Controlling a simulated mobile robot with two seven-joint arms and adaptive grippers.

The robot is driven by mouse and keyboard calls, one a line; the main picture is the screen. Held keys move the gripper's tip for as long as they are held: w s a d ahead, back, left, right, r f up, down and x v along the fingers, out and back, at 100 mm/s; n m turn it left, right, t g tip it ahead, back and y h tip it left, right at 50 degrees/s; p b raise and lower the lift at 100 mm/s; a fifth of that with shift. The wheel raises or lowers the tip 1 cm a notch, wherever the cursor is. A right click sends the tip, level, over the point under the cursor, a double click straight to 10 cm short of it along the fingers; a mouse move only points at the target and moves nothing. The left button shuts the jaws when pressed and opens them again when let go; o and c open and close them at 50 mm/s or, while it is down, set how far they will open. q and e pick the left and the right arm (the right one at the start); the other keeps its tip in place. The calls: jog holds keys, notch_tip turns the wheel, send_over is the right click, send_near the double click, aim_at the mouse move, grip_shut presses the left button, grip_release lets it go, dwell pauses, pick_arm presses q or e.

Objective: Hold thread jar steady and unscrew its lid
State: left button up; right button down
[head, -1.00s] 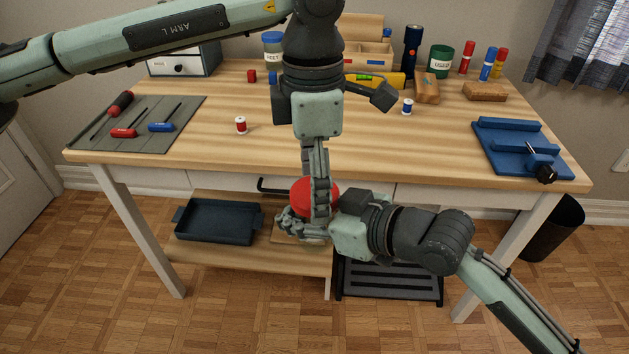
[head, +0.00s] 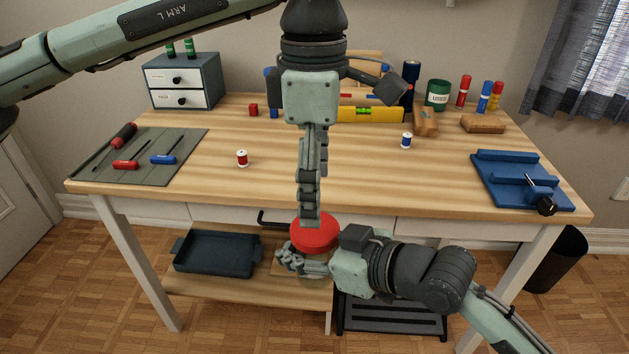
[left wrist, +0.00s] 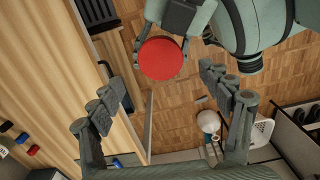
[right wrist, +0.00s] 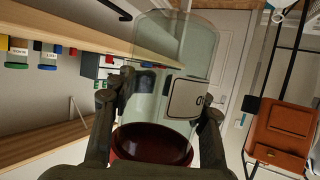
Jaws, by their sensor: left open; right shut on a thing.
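The thread jar's round red lid (head: 314,233) sits on top of the jar, in front of the desk edge. My right gripper (head: 302,262) is shut around the jar's body below the lid. In the right wrist view the clear glass jar (right wrist: 165,95), with a pale label, stands between my fingers, and dark red shows at its lower end. My left gripper (head: 309,218) points down just above the lid. In the left wrist view its fingers are spread wide and empty, and the lid (left wrist: 160,58) lies beyond them, apart. The jar's lower part is mostly hidden in the head view.
The wooden desk (head: 370,165) holds a grey mat (head: 150,178) with screwdrivers, red (head: 242,158) and blue (head: 406,140) spools, and a blue fixture (head: 505,180). A dark tray (head: 215,252) lies on the shelf below. The desk's middle is largely clear.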

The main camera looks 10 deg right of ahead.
aim_at(315, 254)
pick_arm(q)
jog(key=r+m, duration=0.1)
jog(key=m, duration=0.1)
jog(key=r+m, duration=0.1)
jog(key=shift+m, duration=0.4)
jog(key=shift+f, duration=0.15)
jog(key=shift+m, duration=0.3)
notch_tip(315, 254, down, 8)
jog(key=shift+r, duration=0.2)
jog(key=shift+s, duration=0.1)
jog(key=c, duration=1.2)
jog(key=n, duration=0.6)
jog(key=shift+n, duration=0.3)
